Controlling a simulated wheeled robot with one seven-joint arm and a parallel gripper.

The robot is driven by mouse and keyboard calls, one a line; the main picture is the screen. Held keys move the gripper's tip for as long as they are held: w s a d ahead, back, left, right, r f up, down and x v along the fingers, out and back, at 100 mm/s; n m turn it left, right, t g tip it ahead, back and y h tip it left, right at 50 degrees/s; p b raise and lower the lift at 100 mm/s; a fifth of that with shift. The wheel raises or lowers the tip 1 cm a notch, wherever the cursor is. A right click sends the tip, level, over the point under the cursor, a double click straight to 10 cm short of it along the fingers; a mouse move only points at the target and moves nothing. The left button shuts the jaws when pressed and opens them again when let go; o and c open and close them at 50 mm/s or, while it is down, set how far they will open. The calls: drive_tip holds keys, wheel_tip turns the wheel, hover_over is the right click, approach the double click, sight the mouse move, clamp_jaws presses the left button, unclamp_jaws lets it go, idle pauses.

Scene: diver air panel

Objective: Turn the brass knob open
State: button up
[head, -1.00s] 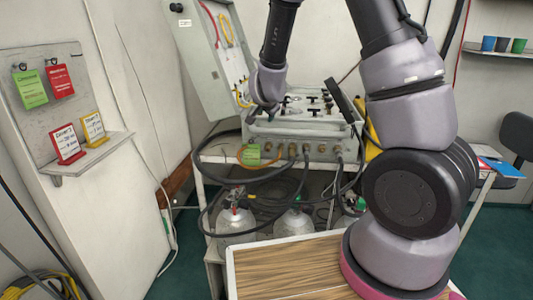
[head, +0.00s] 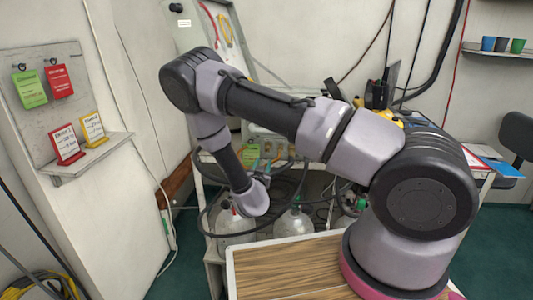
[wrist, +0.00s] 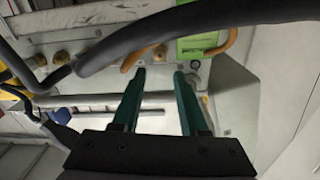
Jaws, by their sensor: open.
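My gripper (wrist: 160,75) is open in the wrist view, with two green fingers apart and nothing held between them. Its tips point at the pale panel's lower front (wrist: 160,62). A round brass fitting (wrist: 60,58) shows at upper left in the wrist view, partly behind a black hose; I cannot tell whether it is the knob. In the head view a row of small brass parts (head: 266,152) on the panel front is partly hidden by my arm.
A thick black hose (wrist: 200,22) crosses close in front of my fingers. An orange hose (wrist: 142,56) and a green tag (wrist: 200,45) are near the tips. Gas cylinders (head: 293,222) stand below the panel. A shelf (head: 85,157) with cards is at left.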

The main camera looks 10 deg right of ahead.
sight(267, 150)
drive_tip(key=x, duration=0.9)
drive_tip(key=shift+w, duration=0.25)
drive_tip(key=shift+d, duration=0.1)
clamp_jaws()
